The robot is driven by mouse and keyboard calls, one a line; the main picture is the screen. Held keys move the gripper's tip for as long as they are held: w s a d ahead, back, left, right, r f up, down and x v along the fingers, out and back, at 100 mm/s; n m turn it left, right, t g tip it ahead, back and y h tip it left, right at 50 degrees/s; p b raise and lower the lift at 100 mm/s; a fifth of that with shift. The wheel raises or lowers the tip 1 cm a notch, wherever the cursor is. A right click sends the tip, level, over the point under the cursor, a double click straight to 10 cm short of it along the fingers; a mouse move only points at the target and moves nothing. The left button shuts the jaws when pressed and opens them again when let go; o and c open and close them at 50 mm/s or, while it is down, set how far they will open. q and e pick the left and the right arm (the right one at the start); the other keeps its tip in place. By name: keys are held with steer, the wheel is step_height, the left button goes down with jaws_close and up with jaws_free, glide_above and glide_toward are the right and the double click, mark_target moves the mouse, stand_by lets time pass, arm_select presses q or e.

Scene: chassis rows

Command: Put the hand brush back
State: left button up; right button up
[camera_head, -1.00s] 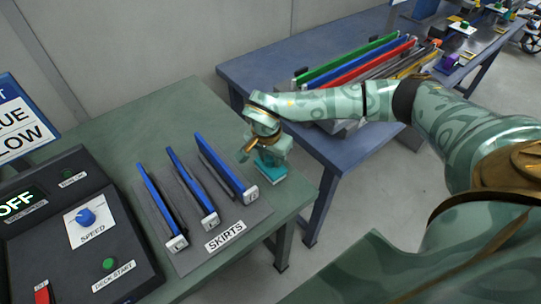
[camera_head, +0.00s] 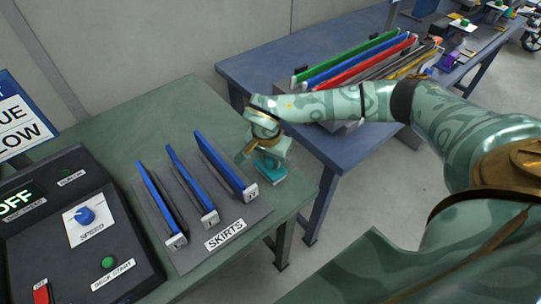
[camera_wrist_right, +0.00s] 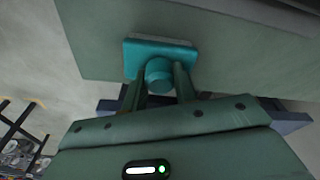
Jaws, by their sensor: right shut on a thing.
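The hand brush is teal with a rectangular head and a round knob. It shows in the head view (camera_head: 271,168) near the right edge of the green table (camera_head: 130,125), beside the skirts rack. In the right wrist view the brush (camera_wrist_right: 160,57) is close, with its knob between the two fingers. My right gripper (camera_head: 266,150) is shut on the brush's knob (camera_wrist_right: 159,74) and sits above the head. I cannot tell whether the brush touches the tabletop. My left gripper is not in view.
The skirts rack (camera_head: 240,224) holds three blue-edged panels just left of the brush. A control box (camera_head: 75,225) with a blue knob stands at the left. A blue table (camera_head: 250,75) with colored panels is behind. The green table's back is clear.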

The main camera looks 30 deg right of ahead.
steer(key=shift+f, duration=0.2)
steer(key=o, duration=1)
steer(key=r+p, duration=0.1)
steer(key=r, duration=0.4)
steer(key=a+r+p, duration=0.1)
steer(key=r, duration=0.4)
steer(key=s+a+r+p, duration=0.1)
steer(key=r+p, duration=0.1)
steer(key=r, duration=0.4)
steer(key=shift+a+r, duration=0.1)
steer(key=shift+a, duration=0.1)
